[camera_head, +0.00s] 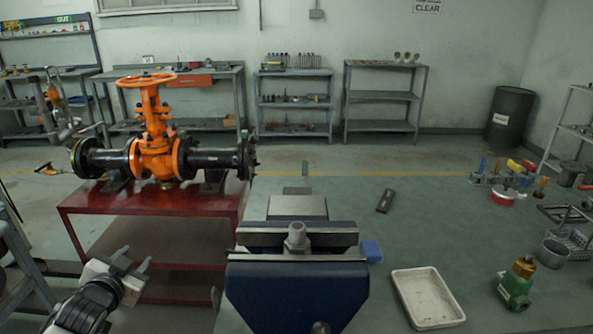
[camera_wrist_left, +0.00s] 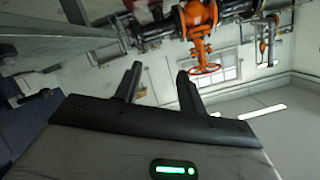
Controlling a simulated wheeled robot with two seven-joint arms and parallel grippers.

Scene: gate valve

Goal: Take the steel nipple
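The steel nipple (camera_head: 296,236) stands upright between the jaws of the blue bench vise (camera_head: 297,285), its upper end showing above them. Its lower part is hidden by the front jaw. My left gripper (camera_head: 135,261) is at the lower left, in front of the red stand and well to the left of the vise. In the left wrist view its two fingers (camera_wrist_left: 160,88) are apart with nothing between them, so it is open and empty. The nipple does not show in the left wrist view. My right gripper is not in view.
An orange gate valve (camera_head: 155,145) with black pipes sits on the red stand (camera_head: 150,200) at left. On the bench, a white tray (camera_head: 427,298), a green valve (camera_head: 516,283) and a blue block (camera_head: 372,251) lie right of the vise. The bench middle is mostly clear.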

